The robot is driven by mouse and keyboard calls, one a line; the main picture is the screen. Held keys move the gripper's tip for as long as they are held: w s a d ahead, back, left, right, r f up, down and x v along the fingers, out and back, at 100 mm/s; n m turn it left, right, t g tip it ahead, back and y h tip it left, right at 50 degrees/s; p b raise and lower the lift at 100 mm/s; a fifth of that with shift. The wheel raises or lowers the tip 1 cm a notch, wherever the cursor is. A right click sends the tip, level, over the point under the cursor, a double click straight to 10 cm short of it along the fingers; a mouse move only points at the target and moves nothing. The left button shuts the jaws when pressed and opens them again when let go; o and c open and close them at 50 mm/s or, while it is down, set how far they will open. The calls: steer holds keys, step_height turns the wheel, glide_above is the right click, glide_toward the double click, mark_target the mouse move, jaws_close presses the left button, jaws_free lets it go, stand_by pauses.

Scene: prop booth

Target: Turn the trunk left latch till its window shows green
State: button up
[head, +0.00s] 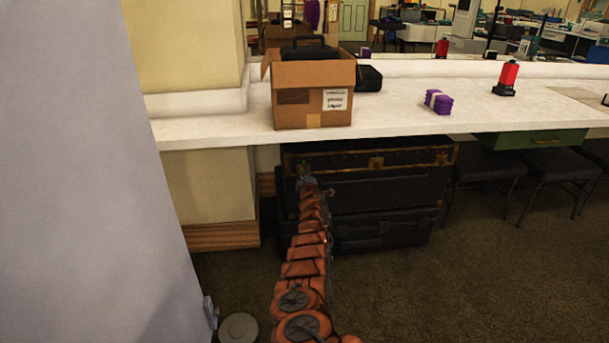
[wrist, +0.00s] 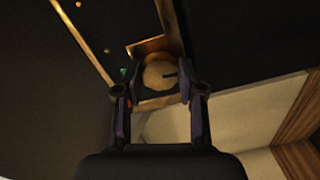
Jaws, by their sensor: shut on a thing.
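The black trunk (head: 395,190) with brass trim lies under the white counter, on top of another dark case. My gripper (head: 307,178) is at the trunk's upper left front, where it hides the left latch in the head view. In the wrist view my gripper (wrist: 156,88) is shut on the left latch (wrist: 160,73), a round brass knob with a dark slot, with one finger on each side. A small green spot (wrist: 123,71) shows beside the left fingertip; I cannot tell for certain that it is the latch's window.
The counter (head: 400,122) overhangs the trunk, with an open cardboard box (head: 312,100) on it. A lower dark case (head: 385,230) is beneath the trunk. A wall post (head: 215,190) stands to the left. Dark stools (head: 555,168) stand to the right. The carpet in front is clear.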

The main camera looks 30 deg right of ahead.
steer(key=shift+a, duration=0.1)
steer(key=o, duration=1.1)
steer(key=shift+o, duration=0.2)
steer(key=shift+s, duration=0.1)
steer(key=v, duration=0.7)
steer(key=shift+s, duration=0.15)
stand_by(0.3)
